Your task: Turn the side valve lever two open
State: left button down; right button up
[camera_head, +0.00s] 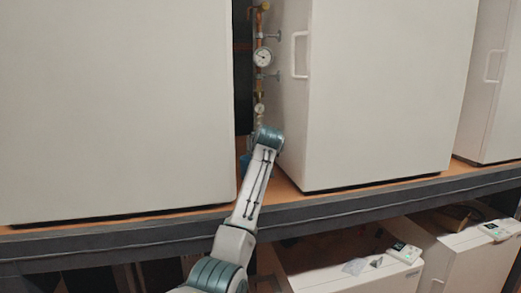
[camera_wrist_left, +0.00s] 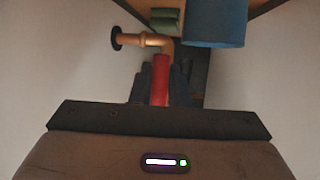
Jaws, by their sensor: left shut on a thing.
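A red lever (camera_wrist_left: 160,66) shows in the left wrist view, below the bend of a copper-coloured pipe (camera_wrist_left: 147,40). My left gripper (camera_wrist_left: 161,78) has its two dark fingers on either side of the lever and is shut on it. In the head view my left arm reaches into the narrow gap between two white cabinets, and its wrist hides the gripper and the lever. A vertical pipe with a gauge (camera_head: 262,57) and a smaller gauge (camera_head: 259,109) stands above the wrist in that gap. My right gripper is in neither view.
A large white cabinet (camera_head: 115,110) stands left of the gap and another (camera_head: 385,90) stands right of it, with a handle (camera_head: 300,55). A blue cylinder (camera_wrist_left: 214,24) hangs close to the fingers' right. White boxes (camera_head: 350,270) sit below the shelf edge (camera_head: 400,197).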

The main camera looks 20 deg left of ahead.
pick_arm(q)
jog(key=shift+r, duration=0.2)
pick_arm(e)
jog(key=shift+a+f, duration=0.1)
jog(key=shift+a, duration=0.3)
pick_arm(q)
jog(key=c, duration=1.5)
grip_release()
jog(key=shift+w, duration=0.15)
jog(key=shift+o, duration=0.6)
jog(key=shift+w+f, duration=0.35)
jog(key=shift+f, duration=0.05)
jog(key=shift+s+d+r, duration=0.15)
jog(key=shift+s, duration=0.3)
jog(key=b+v, duration=0.4)
jog(key=v, duration=0.5)
jog(key=shift+s+r, duration=0.15)
jog(key=shift+s, duration=0.2)
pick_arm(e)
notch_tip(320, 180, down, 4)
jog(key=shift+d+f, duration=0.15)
